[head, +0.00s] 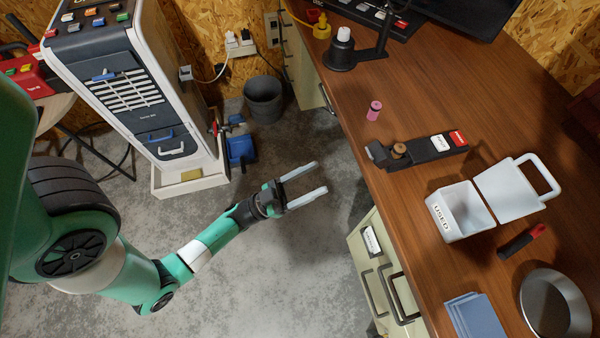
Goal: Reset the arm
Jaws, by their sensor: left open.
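My left arm, green and white, comes in from the left in the head view. Its gripper (320,179) is open, with two pale fingers apart and nothing between them. It hangs over the grey concrete floor, to the left of the wooden bench and apart from it. My right gripper is not in view.
The brown bench (400,212) fills the right side. On it are a pink cylinder (374,111), a black block with buttons (430,151), an open white box marked USED (461,211) and a metal bowl (553,305). A white cabinet (135,95) stands left. Floor around the gripper is clear.

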